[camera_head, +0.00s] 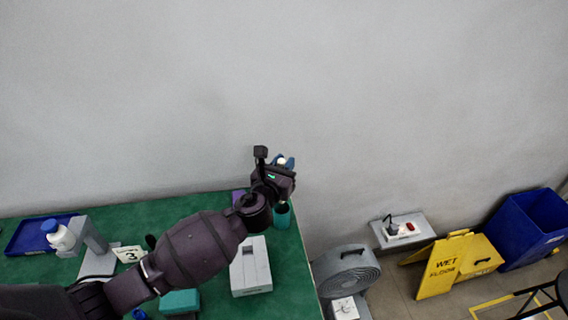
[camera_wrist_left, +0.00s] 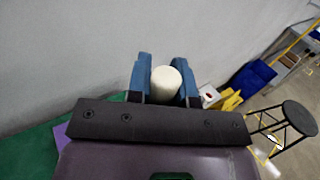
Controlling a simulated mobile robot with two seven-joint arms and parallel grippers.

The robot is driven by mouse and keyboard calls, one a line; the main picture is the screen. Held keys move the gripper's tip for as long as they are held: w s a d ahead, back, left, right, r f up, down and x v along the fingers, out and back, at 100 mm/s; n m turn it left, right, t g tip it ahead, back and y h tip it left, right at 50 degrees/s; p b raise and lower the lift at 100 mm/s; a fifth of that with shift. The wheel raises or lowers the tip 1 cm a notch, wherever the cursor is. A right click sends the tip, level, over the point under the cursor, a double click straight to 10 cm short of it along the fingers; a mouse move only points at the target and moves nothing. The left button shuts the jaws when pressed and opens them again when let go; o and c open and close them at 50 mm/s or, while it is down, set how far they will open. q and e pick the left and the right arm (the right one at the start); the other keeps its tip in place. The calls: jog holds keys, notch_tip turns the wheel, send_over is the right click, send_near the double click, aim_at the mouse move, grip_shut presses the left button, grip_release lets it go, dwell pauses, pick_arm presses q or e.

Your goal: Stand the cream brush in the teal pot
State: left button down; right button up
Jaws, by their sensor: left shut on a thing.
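My left gripper (camera_head: 284,163) is at the back right of the green table, its blue fingers shut on the cream brush (camera_head: 282,160). In the left wrist view the brush (camera_wrist_left: 166,83) shows as a pale rounded end between the two blue fingers (camera_wrist_left: 162,72); the rest of it is hidden. The teal pot (camera_head: 282,215) shows just below the gripper in the head view, near the table's right edge, partly covered by my wrist. Whether the brush's lower end is in the pot or above it, I cannot tell. My right gripper is not in view.
A grey box (camera_head: 251,268) stands in front of the pot. A teal block (camera_head: 180,301), a number 3 card (camera_head: 129,254), a white bottle (camera_head: 60,236) and a blue tray (camera_head: 27,235) are further left. The wall (camera_head: 150,100) is close behind the gripper.

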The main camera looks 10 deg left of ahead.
pick_arm(q)
notch_tip(320, 180, down, 7)
jog(key=b, duration=0.5)
dwell(0.5)
jog(key=c, duration=0.9)
grip_release()
jog(key=shift+c, duration=0.2)
jog(key=shift+s, duration=0.15)
